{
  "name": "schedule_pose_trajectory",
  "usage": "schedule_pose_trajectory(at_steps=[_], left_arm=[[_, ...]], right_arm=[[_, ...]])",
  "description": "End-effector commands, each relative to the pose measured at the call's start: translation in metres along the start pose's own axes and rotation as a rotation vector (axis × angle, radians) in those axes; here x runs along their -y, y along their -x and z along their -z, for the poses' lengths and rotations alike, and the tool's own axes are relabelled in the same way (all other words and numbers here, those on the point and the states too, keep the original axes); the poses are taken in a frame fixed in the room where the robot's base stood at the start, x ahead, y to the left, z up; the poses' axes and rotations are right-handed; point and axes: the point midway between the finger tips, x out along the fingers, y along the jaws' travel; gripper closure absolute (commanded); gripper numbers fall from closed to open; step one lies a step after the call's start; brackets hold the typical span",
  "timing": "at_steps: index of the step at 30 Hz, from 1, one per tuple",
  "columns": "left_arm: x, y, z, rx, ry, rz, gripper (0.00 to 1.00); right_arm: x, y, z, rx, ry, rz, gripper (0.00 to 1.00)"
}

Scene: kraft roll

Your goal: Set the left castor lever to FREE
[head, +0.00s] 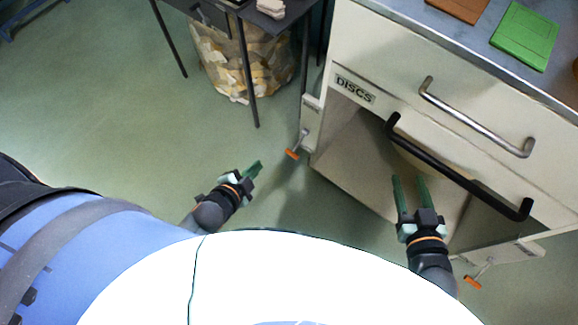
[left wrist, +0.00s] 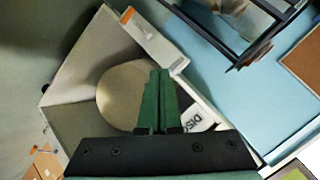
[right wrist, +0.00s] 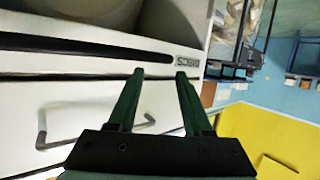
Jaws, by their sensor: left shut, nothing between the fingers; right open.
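The left castor lever (head: 293,153) has an orange tip on a grey stem, low at the cabinet's left front corner post. An orange tip at the end of a white post also shows in the left wrist view (left wrist: 128,14). I cannot read any lever marking. My left gripper (head: 258,167) is shut and empty, left of the lever and apart from it. Its fingers show in the left wrist view (left wrist: 159,80). My right gripper (head: 410,180) is open and empty in front of the cabinet's black handle. Its fingers are spread in the right wrist view (right wrist: 160,82).
A second orange lever (head: 472,282) is at the cabinet's right corner. The black handle (head: 455,168) and steel handle (head: 475,122) stick out from the cabinet. A round beige disc (left wrist: 122,95) is inside. Floor left is clear.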

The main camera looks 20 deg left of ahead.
Motion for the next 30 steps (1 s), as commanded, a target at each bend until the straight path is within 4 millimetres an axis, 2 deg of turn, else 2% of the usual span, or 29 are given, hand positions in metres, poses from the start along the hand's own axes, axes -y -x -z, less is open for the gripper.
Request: schedule_pose_trajectory(at_steps=[1,8,14,18,24,30], left_arm=[[-0.016,-0.03,-0.019,-0.013,-0.147,0.025,1.0],[-0.042,-0.105,-0.051,-0.062,-0.838,0.123,1.0],[-0.074,-0.169,-0.077,-0.097,-1.444,0.191,1.0],[-0.098,-0.209,-0.097,-0.121,-1.841,0.223,1.0],[-0.122,-0.245,-0.118,-0.152,-2.246,0.246,1.0],[-0.128,-0.255,-0.125,-0.166,-2.399,0.251,1.0]], right_arm=[[0.001,-0.013,-0.009,-0.077,0.022,0.004,0.5],[0.007,-0.02,0.027,-0.407,0.104,0.026,0.5],[0.02,-0.004,0.048,-0.692,0.172,0.052,0.5],[0.031,0.018,0.056,-0.879,0.214,0.074,0.5],[0.043,0.047,0.062,-1.065,0.255,0.097,0.5],[0.047,0.06,0.067,-1.132,0.27,0.107,0.5]])
